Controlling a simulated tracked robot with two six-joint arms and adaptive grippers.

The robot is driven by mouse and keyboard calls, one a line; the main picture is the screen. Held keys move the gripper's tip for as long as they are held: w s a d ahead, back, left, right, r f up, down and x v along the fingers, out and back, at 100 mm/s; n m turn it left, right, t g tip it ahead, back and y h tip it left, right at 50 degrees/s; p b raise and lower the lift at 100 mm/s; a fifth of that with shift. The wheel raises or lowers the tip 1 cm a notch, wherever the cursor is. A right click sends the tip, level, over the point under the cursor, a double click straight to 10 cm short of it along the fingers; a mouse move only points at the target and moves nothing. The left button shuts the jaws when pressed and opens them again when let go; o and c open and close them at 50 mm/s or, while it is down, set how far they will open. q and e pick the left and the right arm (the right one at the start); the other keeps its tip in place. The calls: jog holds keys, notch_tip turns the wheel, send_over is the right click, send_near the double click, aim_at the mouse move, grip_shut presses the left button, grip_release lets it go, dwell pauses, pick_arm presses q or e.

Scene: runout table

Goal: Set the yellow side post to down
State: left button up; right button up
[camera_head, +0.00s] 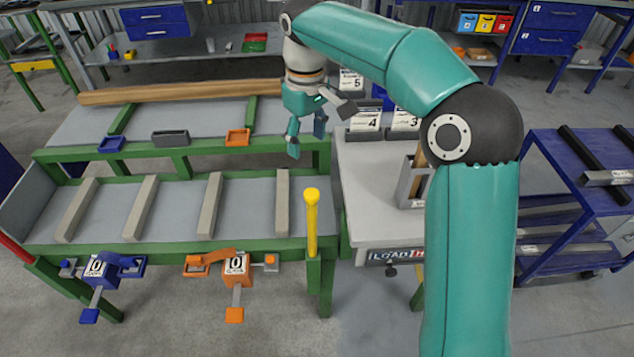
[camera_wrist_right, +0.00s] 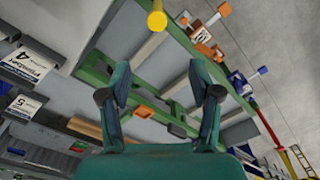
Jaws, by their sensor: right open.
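The yellow side post (camera_head: 312,222) stands upright at the front right corner of the green-framed runout table (camera_head: 180,250). Its rounded top rises above the table's front rail. In the right wrist view the yellow post (camera_wrist_right: 157,20) shows at the top edge, seen nearly end on. My right gripper (camera_head: 306,138) is open and empty, above the table's back right part, behind the post and apart from it. In the right wrist view its two fingers (camera_wrist_right: 158,78) are spread, with nothing between them. My left gripper is not in view.
Blue (camera_head: 97,268) and orange (camera_head: 236,268) stop units are on the front rail. Several grey bars cross the table bed. A long wooden beam (camera_head: 180,92) lies behind. A pale side table (camera_head: 380,215) with numbered card holders stands right of the post.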

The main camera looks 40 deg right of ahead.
aim_at(312, 193)
jog(key=f, duration=1.5)
jog(key=shift+s+d+f, duration=0.15)
jog(key=shift+s+d, duration=0.15)
